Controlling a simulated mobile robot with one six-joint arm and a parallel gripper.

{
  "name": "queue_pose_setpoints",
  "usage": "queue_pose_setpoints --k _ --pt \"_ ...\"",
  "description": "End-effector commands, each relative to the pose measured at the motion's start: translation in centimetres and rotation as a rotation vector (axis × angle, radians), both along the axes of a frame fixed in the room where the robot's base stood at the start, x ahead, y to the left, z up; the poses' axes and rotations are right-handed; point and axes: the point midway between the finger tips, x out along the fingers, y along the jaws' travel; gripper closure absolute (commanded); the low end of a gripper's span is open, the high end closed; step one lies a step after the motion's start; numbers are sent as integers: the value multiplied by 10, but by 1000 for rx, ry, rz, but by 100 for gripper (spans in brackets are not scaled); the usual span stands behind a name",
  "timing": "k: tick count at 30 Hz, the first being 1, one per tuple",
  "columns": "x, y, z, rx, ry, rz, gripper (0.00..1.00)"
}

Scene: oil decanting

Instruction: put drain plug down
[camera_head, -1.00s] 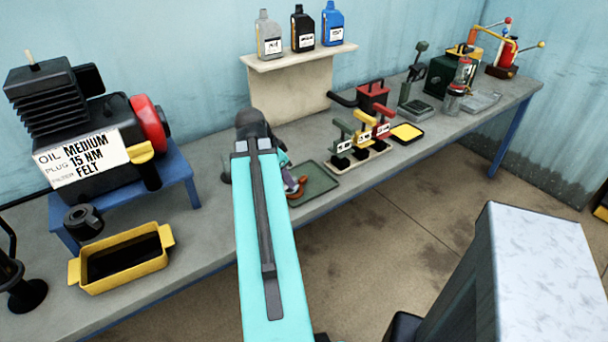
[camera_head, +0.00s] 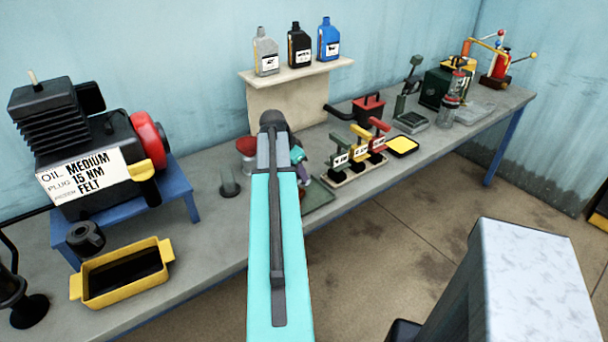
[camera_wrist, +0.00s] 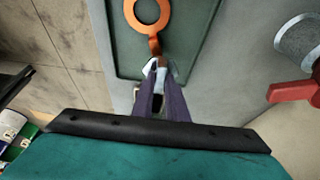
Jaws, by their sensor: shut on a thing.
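The drain plug (camera_wrist: 147,14) shows in the wrist view as an orange ring with a short stem. The stem's end is between the tips of my gripper (camera_wrist: 155,67), which is shut on it. Behind the ring is the dark green tray (camera_wrist: 185,65); I cannot tell whether the plug touches it. In the head view my gripper (camera_head: 302,172) is at the left end of the same tray (camera_head: 318,197), near the bench's front edge. My arm hides part of the tray there, and the plug is not clearly seen.
A rack of coloured-handled tools (camera_head: 352,172) stands just right of the tray. A yellow pan (camera_head: 125,270) and the engine (camera_head: 90,150) are at the left.

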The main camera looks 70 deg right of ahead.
Motion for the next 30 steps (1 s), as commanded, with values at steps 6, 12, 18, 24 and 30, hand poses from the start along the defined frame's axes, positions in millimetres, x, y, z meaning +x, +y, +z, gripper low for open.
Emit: queue_pose_setpoints --k 6,12,18,24,30 --pt "0 -26 0 -1 -1 -1 100" --pt "-1 -32 -3 0 -1 0 100" --pt "-1 -32 -3 -2 -1 -1 100" --pt "-2 -31 -6 0 0 0 100" --pt "-2 -31 -21 1 2 -1 100"
